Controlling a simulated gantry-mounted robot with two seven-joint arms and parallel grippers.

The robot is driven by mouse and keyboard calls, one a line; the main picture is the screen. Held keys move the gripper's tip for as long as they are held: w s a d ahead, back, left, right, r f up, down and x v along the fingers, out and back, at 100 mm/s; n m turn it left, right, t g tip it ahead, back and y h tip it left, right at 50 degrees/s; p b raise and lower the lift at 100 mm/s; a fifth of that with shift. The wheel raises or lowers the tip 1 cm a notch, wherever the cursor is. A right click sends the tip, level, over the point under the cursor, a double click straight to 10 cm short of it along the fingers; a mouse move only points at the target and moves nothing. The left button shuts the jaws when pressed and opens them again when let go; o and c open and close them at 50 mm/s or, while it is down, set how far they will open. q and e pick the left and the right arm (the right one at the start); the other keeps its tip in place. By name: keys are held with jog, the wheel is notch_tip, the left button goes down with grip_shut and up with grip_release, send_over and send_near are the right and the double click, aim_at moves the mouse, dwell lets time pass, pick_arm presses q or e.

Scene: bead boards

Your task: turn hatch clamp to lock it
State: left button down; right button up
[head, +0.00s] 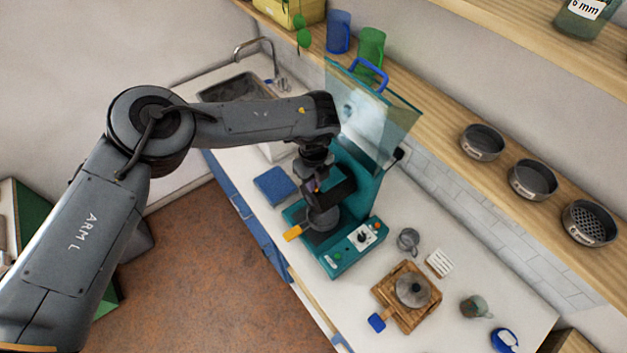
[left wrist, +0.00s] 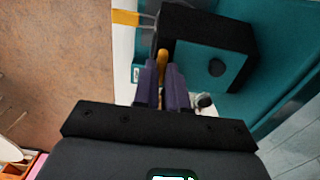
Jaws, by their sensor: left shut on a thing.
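A teal machine (head: 342,262) stands on the white counter and also shows in the left wrist view (left wrist: 285,70). Its clear hatch (head: 372,112), with a blue handle (head: 369,72), stands raised at the back. My left gripper is over the machine in the head view, its fingertips hard to make out. In the left wrist view my left gripper (left wrist: 162,88) is shut on a small orange-yellow handle (left wrist: 163,62), which I take to be the clamp. Its base is hidden behind the fingers. My right gripper is not in view.
A yellow-orange tab (head: 293,232) juts from the machine's front. A blue pad (head: 273,186) lies left of it. A wooden board (head: 427,315) with a round grey lid, a grey mug (head: 408,239) and a white rack (head: 440,263) lie right. A wooden shelf (head: 440,140) runs behind.

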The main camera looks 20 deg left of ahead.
pick_arm(q)
jog(key=shift+m, duration=0.3)
jog(key=m, duration=0.3)
jog(key=shift+m, duration=0.3)
jog(key=m+b, duration=0.1)
jog(key=m, duration=0.4)
jog(key=shift+s+a, duration=0.1)
jog(key=m, duration=0.4)
jog(key=shift+m+b, duration=0.35)
jog(key=shift+m, duration=0.05)
jog(key=shift+a+m, duration=0.1)
jog(key=shift+m, duration=1.8)
jog(key=shift+r, duration=0.1)
jog(key=c, duration=1.2)
grip_release()
